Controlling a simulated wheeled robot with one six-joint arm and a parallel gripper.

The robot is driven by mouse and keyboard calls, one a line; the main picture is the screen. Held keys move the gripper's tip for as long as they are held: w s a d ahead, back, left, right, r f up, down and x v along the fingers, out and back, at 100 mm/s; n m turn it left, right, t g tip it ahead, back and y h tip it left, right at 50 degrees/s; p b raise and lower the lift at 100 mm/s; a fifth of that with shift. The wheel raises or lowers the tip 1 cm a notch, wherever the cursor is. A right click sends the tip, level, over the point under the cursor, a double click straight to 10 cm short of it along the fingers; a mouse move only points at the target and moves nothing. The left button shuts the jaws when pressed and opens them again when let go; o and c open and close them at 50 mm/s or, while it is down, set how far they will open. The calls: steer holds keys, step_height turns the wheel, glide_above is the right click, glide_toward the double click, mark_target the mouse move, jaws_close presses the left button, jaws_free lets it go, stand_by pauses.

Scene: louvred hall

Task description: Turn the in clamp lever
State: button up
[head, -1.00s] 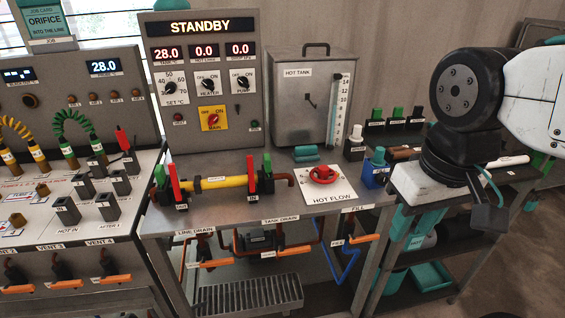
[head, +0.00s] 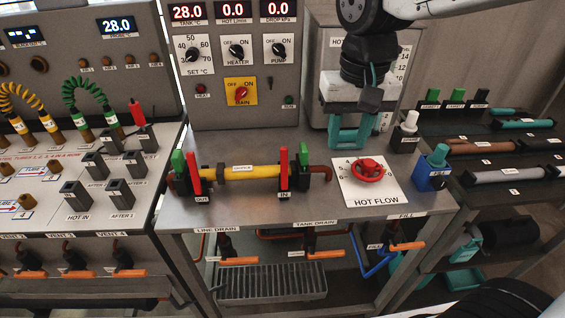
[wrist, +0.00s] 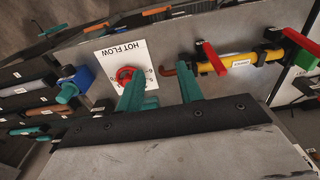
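The IN clamp (head: 296,186) sits at the right end of the yellow pipe piece (head: 255,173) on the metal bench. Its red lever (head: 283,168) stands upright, with a green upright piece (head: 304,154) just beside it. The clamp's red part (wrist: 214,66) shows right of the fingers in the wrist view. My gripper (head: 348,146) has teal fingers, spread apart and empty, above the back of the bench, behind and right of the clamp. In the wrist view, nothing is between the fingers (wrist: 160,80).
The OUT clamp (head: 194,185) has its own upright red lever. A red HOT FLOW knob (head: 368,170) on a white plate and a blue block (head: 432,172) stand right of the IN clamp. The control panel (head: 232,70) rises behind. The bench front is clear.

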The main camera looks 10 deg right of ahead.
glide_above(284, 165)
steer(key=f, duration=0.3)
steer(key=shift+w+d+f, duration=0.3)
steer(key=shift+d, duration=0.1)
steer(key=shift+w+a+f, duration=0.1)
steer(key=shift+a+f, duration=0.15)
steer(key=shift+a, duration=0.05)
step_height(284, 165, down, 8)
steer(key=shift+r, duration=0.2)
jaws_close()
